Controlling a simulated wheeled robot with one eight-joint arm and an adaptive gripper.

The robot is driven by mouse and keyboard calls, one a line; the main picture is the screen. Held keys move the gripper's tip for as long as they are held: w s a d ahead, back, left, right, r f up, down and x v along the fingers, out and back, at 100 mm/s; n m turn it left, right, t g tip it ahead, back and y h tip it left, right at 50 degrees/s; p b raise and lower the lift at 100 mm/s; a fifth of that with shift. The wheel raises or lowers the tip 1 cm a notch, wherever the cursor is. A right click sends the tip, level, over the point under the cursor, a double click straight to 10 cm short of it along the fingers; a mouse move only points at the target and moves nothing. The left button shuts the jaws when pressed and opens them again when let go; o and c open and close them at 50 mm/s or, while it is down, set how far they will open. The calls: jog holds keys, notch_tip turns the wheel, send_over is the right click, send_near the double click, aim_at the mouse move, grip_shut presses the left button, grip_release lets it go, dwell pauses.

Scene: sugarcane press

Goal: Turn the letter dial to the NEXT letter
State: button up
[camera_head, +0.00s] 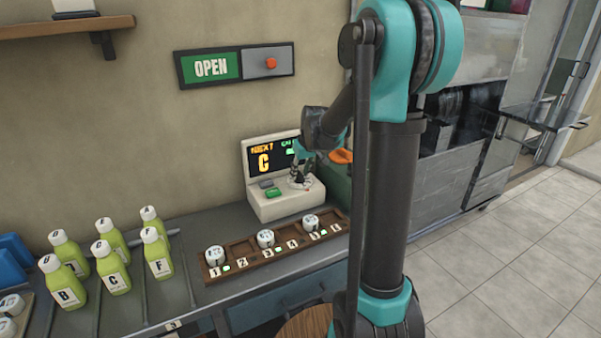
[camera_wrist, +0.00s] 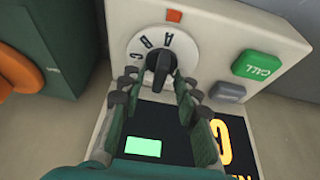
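The letter dial (camera_wrist: 137,38) is a white disc on the press's control console (camera_head: 285,205), with letters A, B and C visible. The A is closest to the orange marker (camera_wrist: 174,15) above the disc. A black knob (camera_wrist: 160,60) stands at its centre. My gripper (camera_wrist: 155,76) points at the dial, with its fingertips on either side of the knob. It looks open, with a gap visible at the left finger; contact on the right cannot be told. The display (camera_head: 268,157) reads NEXT and an orange C; its green part is partly hidden by my gripper.
A green button (camera_wrist: 256,64) and a grey button (camera_wrist: 228,91) sit beside the dial. A wooden tray (camera_head: 240,264) with white lettered pieces lies in front of the console. Several green bottles (camera_head: 115,278) stand at left. An OPEN sign (camera_head: 211,68) hangs on the wall.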

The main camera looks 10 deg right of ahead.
jog(key=shift+c, duration=0.3)
grip_shut()
jog(key=shift+a+m, duration=0.1)
jog(key=shift+m, duration=0.3)
jog(key=m+h, duration=0.1)
jog(key=m, duration=0.2)
jog(key=shift+a+m+h, duration=0.1)
jog(key=shift+m+h, duration=0.2)
jog(key=shift+h, duration=0.1)
jog(key=m, duration=0.2)
jog(key=m+h, duration=0.1)
jog(key=m, duration=0.1)
jog(key=shift+w+a+m+h, duration=0.1)
jog(key=shift+a+m+h, duration=0.05)
jog(key=shift+m+h, duration=0.15)
jog(key=m+g+h, duration=0.1)
jog(key=m, duration=0.3)
jog(key=shift+w+a+m+g+h, duration=0.1)
jog(key=shift+m+g+h, duration=0.3)
jog(key=shift+m, duration=0.8)
jog(key=shift+w+m+g+h, duration=0.15)
jog(key=shift+m+g, duration=0.35)
jog(key=shift+m, duration=0.7)
jog(key=shift+s, duration=0.1)
